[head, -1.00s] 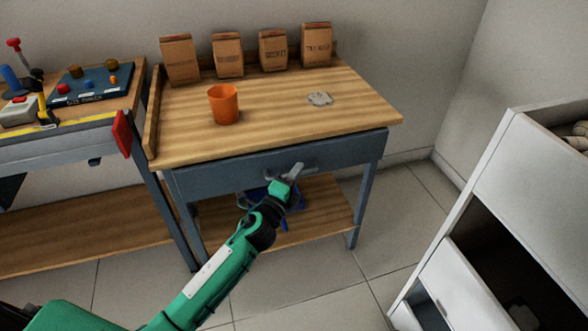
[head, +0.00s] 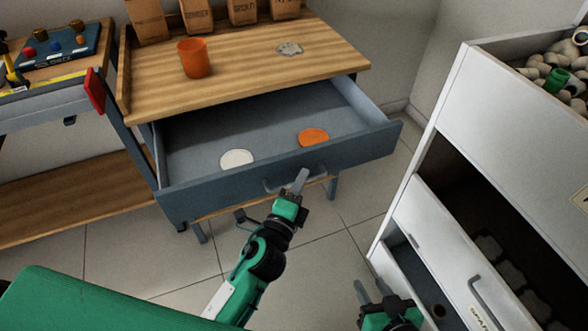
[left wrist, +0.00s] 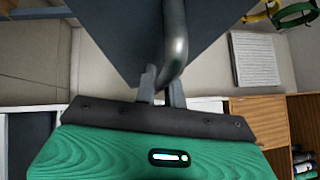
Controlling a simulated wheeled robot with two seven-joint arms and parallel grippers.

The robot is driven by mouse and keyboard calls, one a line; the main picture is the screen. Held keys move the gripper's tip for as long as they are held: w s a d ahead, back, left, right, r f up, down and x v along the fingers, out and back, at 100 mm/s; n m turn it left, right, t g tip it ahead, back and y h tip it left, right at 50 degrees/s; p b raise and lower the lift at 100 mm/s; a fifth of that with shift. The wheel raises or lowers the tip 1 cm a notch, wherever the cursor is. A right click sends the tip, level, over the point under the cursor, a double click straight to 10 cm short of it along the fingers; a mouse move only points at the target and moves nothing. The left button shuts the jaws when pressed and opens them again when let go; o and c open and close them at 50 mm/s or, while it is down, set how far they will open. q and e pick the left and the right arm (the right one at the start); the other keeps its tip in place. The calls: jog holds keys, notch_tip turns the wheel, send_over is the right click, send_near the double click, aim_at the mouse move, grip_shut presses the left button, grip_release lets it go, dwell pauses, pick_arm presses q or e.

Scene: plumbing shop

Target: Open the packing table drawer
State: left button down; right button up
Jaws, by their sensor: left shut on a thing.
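The packing table (head: 240,90) has a wooden top and a blue-grey drawer (head: 225,182) in its front. The drawer is pulled well out, and its inside shows. A white round piece (head: 237,158) and an orange round piece (head: 313,137) lie in it. My left gripper (head: 298,183) is at the bar handle (head: 275,186) on the drawer front. In the left wrist view its fingers (left wrist: 161,88) are shut on the metal handle (left wrist: 175,45). My right gripper (head: 370,290) is low at the bottom of the head view, fingers apart and empty.
An orange cup (head: 194,58), a grey flat piece (head: 289,48) and several brown bags (head: 196,16) stand or lie on the tabletop. A white cabinet (head: 455,115) with a bin of fittings is close on the right. A workbench (head: 50,105) adjoins on the left.

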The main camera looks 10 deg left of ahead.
pick_arm(q)
jog(key=shift+s+d, duration=0.3)
jog(key=shift+s, duration=0.15)
pick_arm(e)
jog(key=shift+a, duration=0.1)
pick_arm(q)
jog(key=c, duration=1.5)
grip_release()
